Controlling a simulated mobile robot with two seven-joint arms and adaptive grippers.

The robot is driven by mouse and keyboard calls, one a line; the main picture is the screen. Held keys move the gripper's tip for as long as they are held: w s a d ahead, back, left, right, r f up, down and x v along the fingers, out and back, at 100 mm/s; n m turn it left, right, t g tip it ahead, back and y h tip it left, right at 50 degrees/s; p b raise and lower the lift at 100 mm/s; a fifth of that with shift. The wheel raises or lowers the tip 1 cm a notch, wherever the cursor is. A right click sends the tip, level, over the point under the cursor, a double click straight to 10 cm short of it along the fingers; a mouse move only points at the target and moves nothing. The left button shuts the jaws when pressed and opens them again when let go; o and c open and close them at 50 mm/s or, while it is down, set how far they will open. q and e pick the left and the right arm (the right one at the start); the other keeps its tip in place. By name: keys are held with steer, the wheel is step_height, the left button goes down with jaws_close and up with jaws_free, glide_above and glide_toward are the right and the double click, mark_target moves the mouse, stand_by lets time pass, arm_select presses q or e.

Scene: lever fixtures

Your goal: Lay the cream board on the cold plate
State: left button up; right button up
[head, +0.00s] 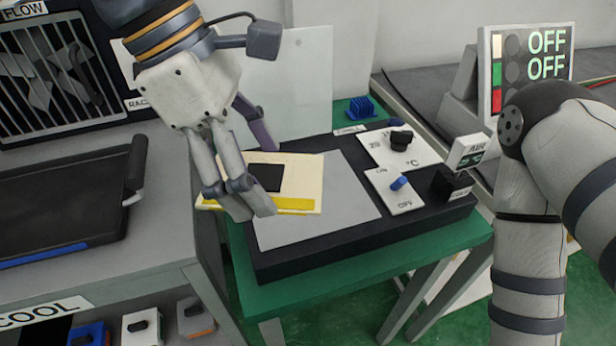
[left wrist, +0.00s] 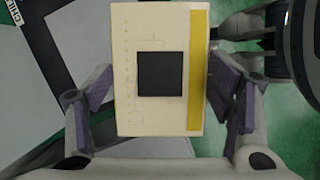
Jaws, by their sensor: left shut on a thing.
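The cream board (head: 308,172) has a dark square in its middle and a yellow strip along one edge. My left gripper (head: 258,165) is shut on it, with fingers at two opposite edges. In the left wrist view the board (left wrist: 160,110) sits between the purple finger pads of the gripper (left wrist: 162,98). The cold plate (head: 345,200) is a flat grey square on a black unit. The board overlaps the plate's left part in the head view; I cannot tell whether they touch. My right gripper is not in view; only my right arm shows.
A white dial panel (head: 398,150) and a white switch panel with a blue knob (head: 398,186) lie right of the plate. A small AIR display (head: 470,152) stands at the unit's right. A black tray (head: 65,200) lies on the left bench. The plate's right part is clear.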

arm_select(q)
steer(key=w+d+f, duration=0.1)
steer(key=w+f, duration=0.1)
steer(key=w+d+f, duration=0.1)
steer(key=w+f, duration=0.2)
steer(key=w+d+f+b, duration=0.1)
steer(key=w+d+f, duration=0.1)
steer(key=w, duration=0.1)
steer(key=shift+w+f, duration=0.2)
steer(key=shift+w+d+f, duration=0.2)
steer(key=f, duration=0.3)
steer(key=shift+w+d+f, duration=0.15)
steer(key=shift+w+f, duration=0.1)
steer(key=shift+f, duration=0.05)
steer(key=shift+r, duration=0.15)
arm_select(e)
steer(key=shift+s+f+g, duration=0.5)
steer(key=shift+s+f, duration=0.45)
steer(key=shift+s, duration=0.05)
arm_select(q)
steer(key=o, duration=1.2)
steer(key=shift+f, duration=0.2)
